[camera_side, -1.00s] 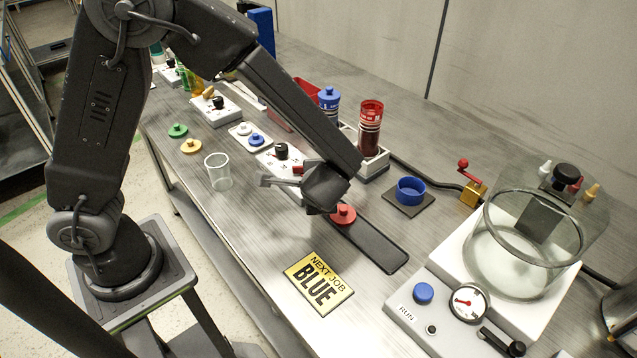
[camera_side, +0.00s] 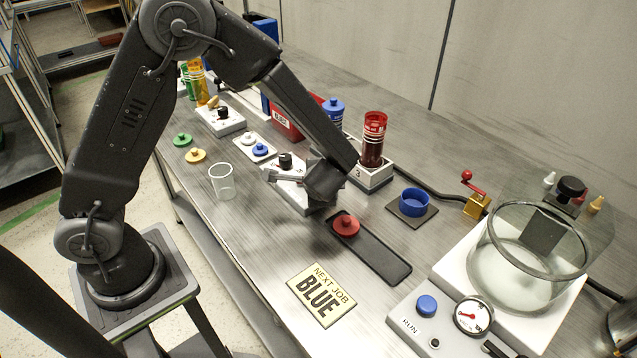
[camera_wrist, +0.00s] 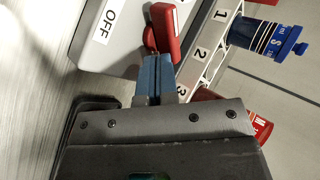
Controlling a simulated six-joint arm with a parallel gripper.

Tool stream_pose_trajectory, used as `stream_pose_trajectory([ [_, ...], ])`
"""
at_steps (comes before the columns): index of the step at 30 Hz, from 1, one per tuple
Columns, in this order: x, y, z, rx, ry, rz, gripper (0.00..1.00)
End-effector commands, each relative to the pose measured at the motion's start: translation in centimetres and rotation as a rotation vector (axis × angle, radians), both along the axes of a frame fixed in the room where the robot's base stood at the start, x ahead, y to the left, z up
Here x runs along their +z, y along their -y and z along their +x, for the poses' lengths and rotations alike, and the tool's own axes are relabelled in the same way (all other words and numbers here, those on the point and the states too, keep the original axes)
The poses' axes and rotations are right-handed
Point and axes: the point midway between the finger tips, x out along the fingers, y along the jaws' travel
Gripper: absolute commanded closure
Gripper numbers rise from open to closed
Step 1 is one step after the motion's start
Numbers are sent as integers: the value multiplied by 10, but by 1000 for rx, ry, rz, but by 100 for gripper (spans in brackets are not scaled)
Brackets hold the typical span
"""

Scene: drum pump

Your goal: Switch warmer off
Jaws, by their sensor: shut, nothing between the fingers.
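A red switch lever (camera_wrist: 163,27) stands just right of that label. My gripper (camera_wrist: 154,60) is shut and empty, its blue-grey fingertips at the lever's lower end, touching or nearly touching it. In the side view my gripper (camera_side: 270,177) is low over the warmer and hides the lever. I cannot tell which way the switch is set.
A numbered rack (camera_wrist: 203,50) holds a blue-capped canister (camera_wrist: 268,38) and a red canister (camera_side: 373,140). A clear beaker (camera_side: 222,182) stands left of the warmer. A red knobbed lid (camera_side: 346,225) lies on a dark tray (camera_side: 385,262). The bench around the "BLUE" sign (camera_side: 322,295) is clear.

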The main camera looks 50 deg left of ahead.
Motion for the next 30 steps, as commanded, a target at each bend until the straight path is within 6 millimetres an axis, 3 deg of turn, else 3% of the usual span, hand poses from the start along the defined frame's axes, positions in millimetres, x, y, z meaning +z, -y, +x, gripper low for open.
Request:
stream_pose_trajectory([
  [20, 0, 0, 5, 119, 0, 0, 100],
  [30, -1, -1, 12, 304, 1, 0, 100],
])
